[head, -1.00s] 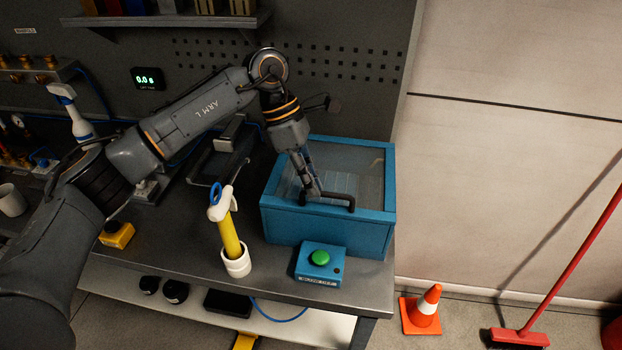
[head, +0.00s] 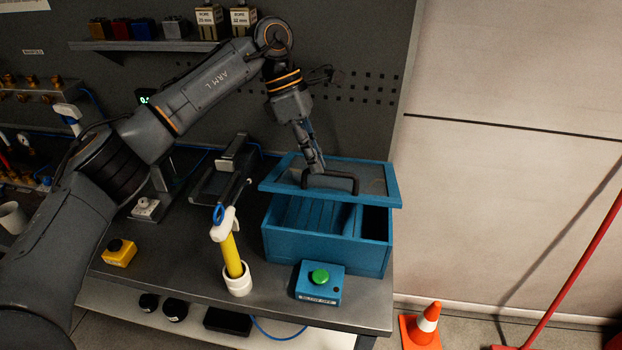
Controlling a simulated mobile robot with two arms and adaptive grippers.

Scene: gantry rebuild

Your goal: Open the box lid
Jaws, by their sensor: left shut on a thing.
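The blue box (head: 322,247) stands at the right end of the workbench, with dividers and compartments showing inside through its open front part. Its lid (head: 380,181), a blue frame with a clear pane, is raised at the front and tilted above the box. A dark handle (head: 344,176) runs along the lid near its front edge. My left gripper (head: 314,170) is shut on the handle at its left part. The lid's rear edge and whether it is hinged there cannot be made out clearly. My right gripper is not in view.
A blue button box (head: 320,284) with a green button stands in front of the box. A yellow-handled tool (head: 231,252) stands in a white cup to the left. A black stand (head: 218,175) is behind it. An orange cone (head: 422,325) is on the floor.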

